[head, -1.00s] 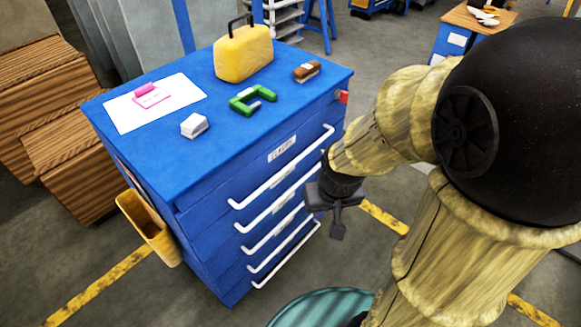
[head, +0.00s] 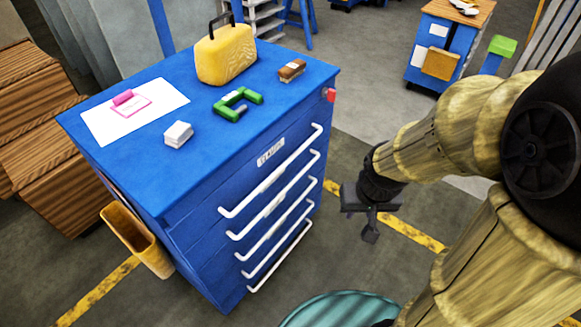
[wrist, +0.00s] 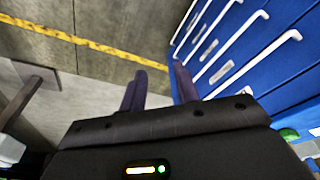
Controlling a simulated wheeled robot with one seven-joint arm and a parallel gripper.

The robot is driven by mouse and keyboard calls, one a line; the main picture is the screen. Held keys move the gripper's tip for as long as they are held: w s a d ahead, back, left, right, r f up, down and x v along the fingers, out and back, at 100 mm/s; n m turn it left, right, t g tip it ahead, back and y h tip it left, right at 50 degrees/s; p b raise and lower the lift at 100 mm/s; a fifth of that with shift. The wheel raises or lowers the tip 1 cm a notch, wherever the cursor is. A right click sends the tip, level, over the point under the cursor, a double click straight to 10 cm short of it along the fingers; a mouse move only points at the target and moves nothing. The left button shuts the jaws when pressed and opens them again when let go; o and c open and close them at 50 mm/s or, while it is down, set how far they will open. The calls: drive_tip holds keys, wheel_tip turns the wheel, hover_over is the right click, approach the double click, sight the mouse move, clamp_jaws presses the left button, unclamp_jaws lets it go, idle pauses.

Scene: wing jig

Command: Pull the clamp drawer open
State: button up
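The blue drawer cabinet (head: 190,200) stands left of centre in the head view. Its top drawer carries a white label (head: 270,152) that seems to read "CLAMPS". A white bar handle (head: 270,172) runs across this drawer, and the drawer looks shut. My gripper (head: 370,228) hangs to the right of the cabinet front, apart from the handles. In the wrist view, my gripper's two dark fingers (wrist: 160,88) are spread with nothing between them. The cabinet's blue front with white handles (wrist: 208,40) shows to their right in that view.
A yellow case (head: 226,55), a green clamp (head: 237,104), a brown-topped block (head: 291,70) and a white block (head: 178,134) sit on the cabinet top. A yellow bin (head: 137,240) hangs on its left side.

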drive_tip(key=shift+w, duration=0.1)
drive_tip(key=w+d+f+t+y+b, duration=0.1)
drive_tip(key=w+d+f+t+b, duration=0.1)
drive_tip(key=w+f, duration=1)
drive_tip(key=w+a+f+m+t+y+b, duration=0.4)
drive_tip(key=a+f+m+t+y, duration=0.2)
drive_tip(key=y, duration=0.9)
wheel_tip(320, 180, down, 3)
drive_tip(key=shift+a+r+m+t, duration=0.15)
drive_tip(key=shift+a+m+t, duration=0.25)
drive_tip(key=shift+m+t, duration=0.45)
drive_tip(key=shift+w, duration=0.1)
